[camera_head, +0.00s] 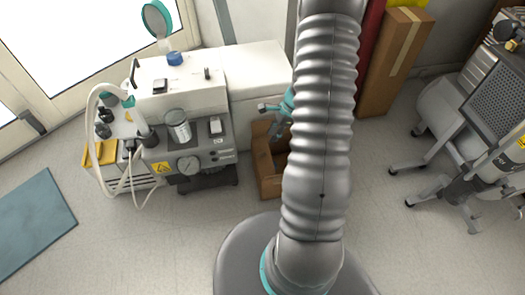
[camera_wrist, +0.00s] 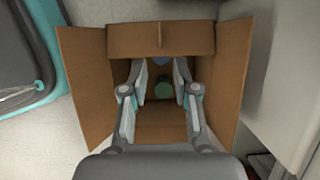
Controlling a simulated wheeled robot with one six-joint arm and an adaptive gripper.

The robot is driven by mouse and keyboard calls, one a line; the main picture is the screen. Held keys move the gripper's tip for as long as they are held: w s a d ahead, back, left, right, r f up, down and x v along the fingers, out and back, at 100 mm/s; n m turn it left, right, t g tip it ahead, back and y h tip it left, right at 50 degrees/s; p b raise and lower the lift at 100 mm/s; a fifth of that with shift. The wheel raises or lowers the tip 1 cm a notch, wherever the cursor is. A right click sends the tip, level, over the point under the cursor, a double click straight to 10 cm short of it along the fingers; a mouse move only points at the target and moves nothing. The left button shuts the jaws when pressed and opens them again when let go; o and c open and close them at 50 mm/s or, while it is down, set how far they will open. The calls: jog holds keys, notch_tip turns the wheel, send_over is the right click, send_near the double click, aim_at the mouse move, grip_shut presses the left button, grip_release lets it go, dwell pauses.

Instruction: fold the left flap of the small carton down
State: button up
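The small brown carton (camera_wrist: 160,132) is in the middle of the wrist view, open at the top. Its left flap (camera_wrist: 85,85) and right flap (camera_wrist: 233,82) splay outward at the sides. Another flap (camera_wrist: 160,40) spans the far edge. My gripper (camera_wrist: 163,76) is open, its two fingers apart over the carton's opening, between the side flaps. In the head view the carton (camera_head: 267,172) stands on the floor, partly hidden behind my arm. The near edge of the carton is hidden by my gripper in the wrist view.
A green round thing (camera_wrist: 163,91) and a blue one lie inside the carton. A tall brown box (camera_head: 394,62) and a grey wheeled unit (camera_head: 470,110) are at the right.

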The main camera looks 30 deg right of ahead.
aim_at(262, 155)
jog(key=b+x, duration=0.1)
jog(key=x, duration=1)
jog(key=shift+a, duration=0.1)
grip_shut()
